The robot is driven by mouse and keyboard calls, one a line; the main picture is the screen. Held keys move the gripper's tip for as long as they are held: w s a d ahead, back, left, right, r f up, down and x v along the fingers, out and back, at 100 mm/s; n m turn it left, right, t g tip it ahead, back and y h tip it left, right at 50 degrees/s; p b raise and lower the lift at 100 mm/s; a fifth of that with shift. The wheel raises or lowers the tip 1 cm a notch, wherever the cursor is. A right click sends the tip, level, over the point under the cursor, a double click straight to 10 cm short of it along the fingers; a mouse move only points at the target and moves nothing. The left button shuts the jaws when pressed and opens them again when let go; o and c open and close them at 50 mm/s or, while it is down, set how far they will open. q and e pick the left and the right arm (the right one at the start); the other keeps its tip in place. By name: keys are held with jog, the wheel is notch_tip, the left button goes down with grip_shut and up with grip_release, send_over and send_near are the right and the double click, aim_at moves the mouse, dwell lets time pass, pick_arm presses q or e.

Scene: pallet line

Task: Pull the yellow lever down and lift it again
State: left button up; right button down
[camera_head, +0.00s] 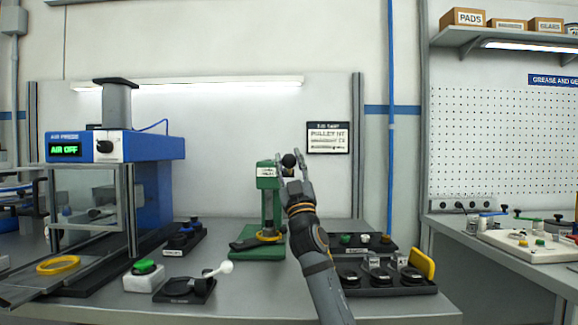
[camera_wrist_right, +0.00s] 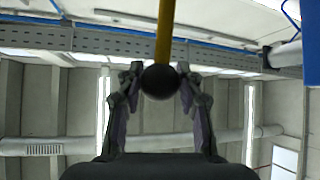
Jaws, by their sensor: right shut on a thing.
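The yellow lever (camera_wrist_right: 163,38) shows in the right wrist view as a yellow rod ending in a round black knob (camera_wrist_right: 160,81). In the head view the black knob (camera_head: 289,160) is at the top of the green press (camera_head: 267,205); the yellow rod cannot be made out there. My right gripper (camera_head: 291,159) is raised beside the press head, with its fingers shut on the knob from both sides. The right wrist view also shows the fingertips (camera_wrist_right: 160,78) at either side of the knob. My left gripper is not in view.
A blue air press (camera_head: 155,147) stands at the left of the bench. A black base with a white-knobbed handle (camera_head: 226,267) lies at the front. Black trays with small parts (camera_head: 385,285) and a yellow piece (camera_head: 421,262) are right of my forearm.

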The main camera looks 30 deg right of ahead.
jog(key=shift+w+f, duration=0.1)
jog(key=shift+f, duration=0.25)
jog(key=c, duration=1.3)
grip_release()
jog(key=o, duration=0.4)
jog(key=shift+o, duration=0.2)
jog(key=shift+r, duration=0.15)
jog(key=v, duration=1.2)
